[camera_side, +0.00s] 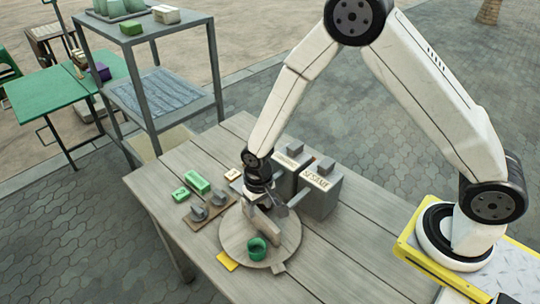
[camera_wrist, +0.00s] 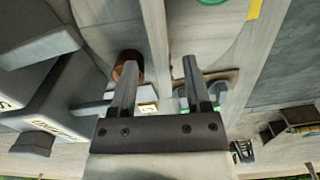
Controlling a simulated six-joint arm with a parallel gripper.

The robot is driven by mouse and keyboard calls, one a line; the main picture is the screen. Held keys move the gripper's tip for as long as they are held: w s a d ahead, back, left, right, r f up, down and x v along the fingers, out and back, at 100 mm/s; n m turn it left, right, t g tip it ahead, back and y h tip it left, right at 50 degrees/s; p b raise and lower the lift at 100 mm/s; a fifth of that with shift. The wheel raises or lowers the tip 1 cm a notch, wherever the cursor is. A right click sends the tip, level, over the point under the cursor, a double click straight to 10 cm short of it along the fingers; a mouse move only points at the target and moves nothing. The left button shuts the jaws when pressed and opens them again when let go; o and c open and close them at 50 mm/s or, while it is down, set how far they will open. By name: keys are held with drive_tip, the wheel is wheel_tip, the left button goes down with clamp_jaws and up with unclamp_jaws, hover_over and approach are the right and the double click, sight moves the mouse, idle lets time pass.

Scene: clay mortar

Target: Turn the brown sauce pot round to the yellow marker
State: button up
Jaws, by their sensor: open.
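A round wooden turntable (camera_side: 233,240) lies on the table, with a tab at its front edge and an upright board (camera_side: 266,222) across it. A green pot (camera_side: 257,248) stands on the near side of the board. The brown sauce pot (camera_wrist: 128,66) shows in the wrist view on the other side of the board; in the side view it is hidden. The yellow marker (camera_side: 227,261) lies at the turntable's front left edge and also shows in the wrist view (camera_wrist: 254,9). My gripper (camera_wrist: 158,75) is open above the turntable, with the board's upper part appearing between its fingers.
Grey dispensers (camera_side: 318,195), one labelled SESAME, stand close behind and right of the turntable. A small tray (camera_side: 192,223) with grey pieces and green blocks (camera_side: 197,182) are to its left. The table's front right is clear. A grey shelf (camera_side: 215,75) stands beyond.

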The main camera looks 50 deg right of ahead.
sight(260, 213)
drive_tip(key=shift+f, duration=2.95)
clamp_jaws()
